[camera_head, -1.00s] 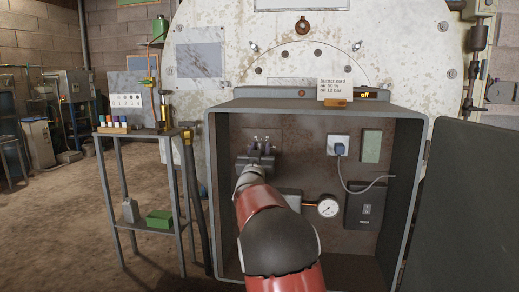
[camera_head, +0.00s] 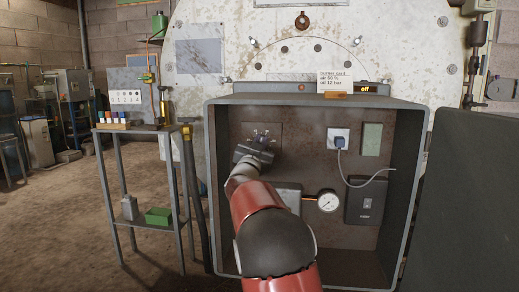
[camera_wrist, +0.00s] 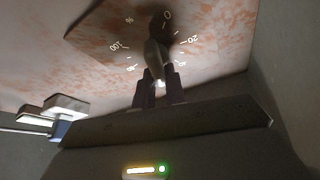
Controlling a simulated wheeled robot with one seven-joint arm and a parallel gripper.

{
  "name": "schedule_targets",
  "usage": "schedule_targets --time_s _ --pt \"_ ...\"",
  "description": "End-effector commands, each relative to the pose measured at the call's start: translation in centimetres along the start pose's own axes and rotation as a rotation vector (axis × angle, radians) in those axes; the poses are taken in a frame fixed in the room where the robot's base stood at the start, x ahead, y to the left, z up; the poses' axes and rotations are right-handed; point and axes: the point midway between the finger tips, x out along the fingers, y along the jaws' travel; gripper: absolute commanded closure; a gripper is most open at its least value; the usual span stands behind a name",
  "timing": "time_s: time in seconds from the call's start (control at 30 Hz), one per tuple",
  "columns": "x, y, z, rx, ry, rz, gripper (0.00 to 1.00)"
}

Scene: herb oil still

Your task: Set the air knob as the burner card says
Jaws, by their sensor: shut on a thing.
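The air knob (camera_wrist: 155,52) is a small dark knob on a rust-stained plate (camera_wrist: 90,45) with a white percent scale. In the wrist view 0, 20 and 100 read clearly; the marks behind my fingers are hidden. My gripper (camera_wrist: 160,74) is shut on the knob. In the head view my gripper (camera_head: 262,138) is at the upper left of the open box, tilted, and hides most of the knob. The knob's exact pointer reading cannot be told. The burner card (camera_head: 335,80) stands on the box top; its small print seems to read air 60 %, oil 12 bar.
The grey box (camera_head: 218,200) has side walls close around my arm, with its door (camera_head: 460,200) open at right. Inside are a plug (camera_head: 340,142) with a cable, a pressure gauge (camera_head: 328,201) and a switch box (camera_head: 364,203).

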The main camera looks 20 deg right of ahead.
Motion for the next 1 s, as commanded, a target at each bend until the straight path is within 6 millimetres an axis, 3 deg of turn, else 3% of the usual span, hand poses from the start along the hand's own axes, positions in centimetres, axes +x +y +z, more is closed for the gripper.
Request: schedule_targets --time_s 0.03,0.2,0.47,0.5,0.67,1.0 --pt "-0.17 0.05 0.72 0.050 -0.010 0.021 1.00" --pt "-0.13 0.15 0.65 0.156 -0.011 0.067 1.00" --pt "-0.16 0.15 0.76 0.163 -0.014 0.070 1.00" --pt "-0.17 0.15 0.77 0.162 -0.014 0.070 0.86" --pt "-0.16 0.13 0.69 0.162 -0.013 0.069 0.66" --pt "-0.42 0.09 0.41 0.162 -0.008 0.068 0.66"
